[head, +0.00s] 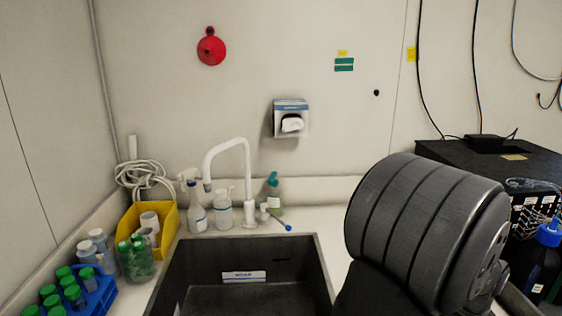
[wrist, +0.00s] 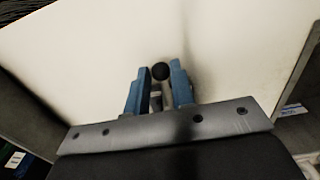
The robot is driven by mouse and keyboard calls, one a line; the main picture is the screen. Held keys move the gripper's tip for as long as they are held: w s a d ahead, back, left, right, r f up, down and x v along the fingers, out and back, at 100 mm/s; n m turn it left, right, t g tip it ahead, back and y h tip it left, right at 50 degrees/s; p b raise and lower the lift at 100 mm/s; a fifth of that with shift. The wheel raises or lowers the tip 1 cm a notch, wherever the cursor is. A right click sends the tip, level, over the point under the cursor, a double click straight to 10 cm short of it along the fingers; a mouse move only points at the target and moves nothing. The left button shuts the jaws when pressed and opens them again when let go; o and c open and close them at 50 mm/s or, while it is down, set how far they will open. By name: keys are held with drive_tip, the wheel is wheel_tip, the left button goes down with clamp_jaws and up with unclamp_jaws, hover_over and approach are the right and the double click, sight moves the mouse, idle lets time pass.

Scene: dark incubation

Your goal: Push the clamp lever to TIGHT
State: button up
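My gripper (wrist: 160,78) shows in the wrist view, with two blue fingers standing apart. A round black knob (wrist: 160,71) appears between the fingertips, and a pale grey piece shows below it between the fingers. It may be the end of the clamp lever, but no TIGHT marking is readable. The gaps at the knob's sides are very narrow, and I cannot tell whether the fingers touch it. In the head view my dark arm covers the lower right, and neither the gripper nor a clamp lever can be made out.
A dark sink (head: 325,275) with a white tap (head: 248,180) is at the centre of the head view. A yellow bin (head: 170,222) and a blue rack (head: 100,295) of green-capped bottles stand left. A black box (head: 540,160) stands right. A pale surface fills most of the wrist view.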

drive_tip(key=shift+w+d+n, duration=0.1)
drive_tip(key=shift+d+n, duration=0.55)
drive_tip(key=shift+n, duration=0.55)
drive_tip(key=shift+w+d+n, duration=0.1)
drive_tip(key=shift+d+n, duration=0.25)
drive_tip(key=shift+n, duration=0.35)
drive_tip(key=shift+w+d+n, duration=0.1)
drive_tip(key=shift+d+n, duration=0.15)
drive_tip(key=shift+n, duration=0.25)
drive_tip(key=shift+w+d+n, duration=0.35)
drive_tip(key=shift+d+n, duration=0.25)
drive_tip(key=shift+n, duration=0.6)
drive_tip(key=shift+o, duration=1.4)
